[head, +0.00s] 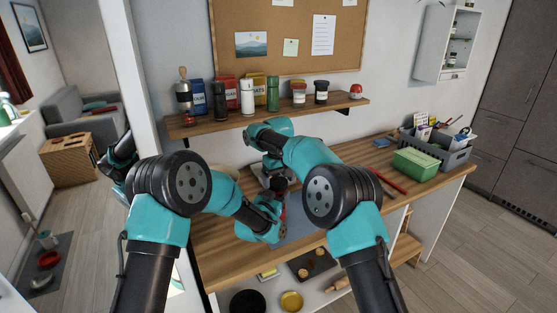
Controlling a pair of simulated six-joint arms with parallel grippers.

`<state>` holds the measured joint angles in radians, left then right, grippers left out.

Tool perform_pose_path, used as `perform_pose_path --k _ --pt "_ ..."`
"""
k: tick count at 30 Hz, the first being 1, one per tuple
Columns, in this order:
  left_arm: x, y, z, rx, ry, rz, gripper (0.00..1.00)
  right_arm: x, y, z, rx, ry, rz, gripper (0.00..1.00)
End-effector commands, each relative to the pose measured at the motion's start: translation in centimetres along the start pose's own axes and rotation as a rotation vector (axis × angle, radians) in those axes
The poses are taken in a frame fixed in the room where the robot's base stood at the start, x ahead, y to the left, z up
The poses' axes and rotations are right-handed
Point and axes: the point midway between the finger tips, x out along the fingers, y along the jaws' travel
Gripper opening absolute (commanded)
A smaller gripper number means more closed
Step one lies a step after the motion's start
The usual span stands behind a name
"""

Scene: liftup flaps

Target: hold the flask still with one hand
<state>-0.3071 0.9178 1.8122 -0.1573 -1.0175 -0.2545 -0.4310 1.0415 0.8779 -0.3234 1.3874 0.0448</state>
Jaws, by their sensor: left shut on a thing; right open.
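A small dark-topped, red flask (283,204) stands at the wooden counter, mostly hidden by my arms. My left gripper (279,211) is shut on it from the left; its fingers are hard to make out. My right gripper (272,174) is open, just behind and above the flask's dark top, pointing down. I cannot tell whether it touches the flask.
A wall shelf (355,103) behind holds several bottles, jars and boxes. On the wooden counter (222,243), a green box (415,163), a grey crate (457,158) and a red stick (389,181) lie to the right. A grey mat (296,229) is partly hidden.

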Motion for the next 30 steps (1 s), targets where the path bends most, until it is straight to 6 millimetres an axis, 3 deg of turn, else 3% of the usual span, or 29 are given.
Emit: perform_pose_path --k 1,3,14,21,30 --pt "-0.1 0.1 0.7 -0.003 -0.013 0.001 0.0 -1.5 -0.5 0.0 -0.005 0.007 -0.003 1.0" --pt "-0.1 0.0 0.7 -0.003 -0.014 0.001 0.0 -2.8 -0.5 0.0 -0.005 0.008 -0.002 1.0" --pt "-0.1 0.0 0.7 -0.003 -0.013 0.0 0.0 -8.4 -0.1 0.0 -0.001 0.009 -0.001 1.0" --pt "-0.1 0.0 0.6 -0.003 -0.012 -0.001 0.0 -10.1 0.0 0.0 -0.001 0.007 0.0 1.0" --pt "-0.1 -0.1 0.6 -0.003 -0.012 -0.001 0.0 -10.6 0.0 0.1 -0.001 0.005 0.0 1.0"
